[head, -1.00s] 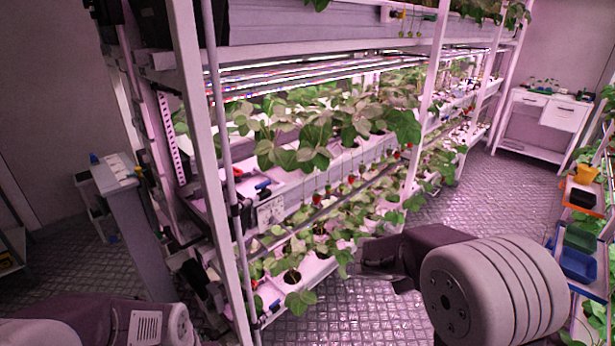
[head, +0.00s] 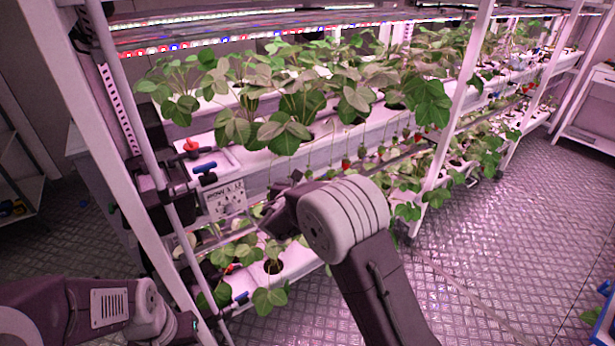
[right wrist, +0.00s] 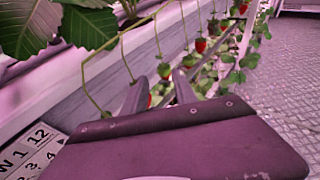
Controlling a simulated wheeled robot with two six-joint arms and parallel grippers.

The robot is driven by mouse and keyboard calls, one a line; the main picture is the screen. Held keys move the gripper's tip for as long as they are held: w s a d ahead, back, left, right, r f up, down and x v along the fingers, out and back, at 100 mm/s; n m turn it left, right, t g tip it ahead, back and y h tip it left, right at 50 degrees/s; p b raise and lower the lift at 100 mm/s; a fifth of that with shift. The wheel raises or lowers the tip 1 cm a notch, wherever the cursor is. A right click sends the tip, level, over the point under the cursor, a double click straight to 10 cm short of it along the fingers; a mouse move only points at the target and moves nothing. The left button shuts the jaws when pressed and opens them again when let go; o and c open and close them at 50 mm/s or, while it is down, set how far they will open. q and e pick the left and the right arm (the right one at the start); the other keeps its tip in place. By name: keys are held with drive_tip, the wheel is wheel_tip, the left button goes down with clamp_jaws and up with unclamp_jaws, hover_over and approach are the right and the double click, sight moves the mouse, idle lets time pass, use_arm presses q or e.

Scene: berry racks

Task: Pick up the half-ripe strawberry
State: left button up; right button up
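Several strawberries hang on thin stems along the front of the white trough. In the right wrist view a small dull pinkish-green berry (right wrist: 163,70) hangs just past my fingertips and may be the half-ripe one. A red berry (right wrist: 201,45) hangs farther along, and part of another red berry (right wrist: 150,100) shows between the fingers. My right gripper (right wrist: 160,80) is open, its two fingers apart and pointing along the row. In the head view my right gripper (head: 280,208) is beside the trough, partly hidden by its own wrist.
A white trough (head: 300,150) with leafy plants runs along the rack. A numbered label plate (head: 226,200) hangs at its near end. Rack posts (head: 462,95) stand in front. A lower trough (head: 300,262) lies below.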

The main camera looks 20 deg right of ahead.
sight(309, 171)
drive_tip(key=x, duration=0.4)
drive_tip(key=shift+s+d+f, duration=0.1)
drive_tip(key=shift+d, duration=0.15)
drive_tip(key=p+x, duration=0.1)
drive_tip(key=x, duration=0.4)
drive_tip(key=shift+w+d, duration=0.15)
drive_tip(key=shift+w, duration=0.05)
drive_tip(key=shift+s, duration=0.1)
drive_tip(key=shift+c, duration=1.2)
drive_tip(key=c, duration=0.3)
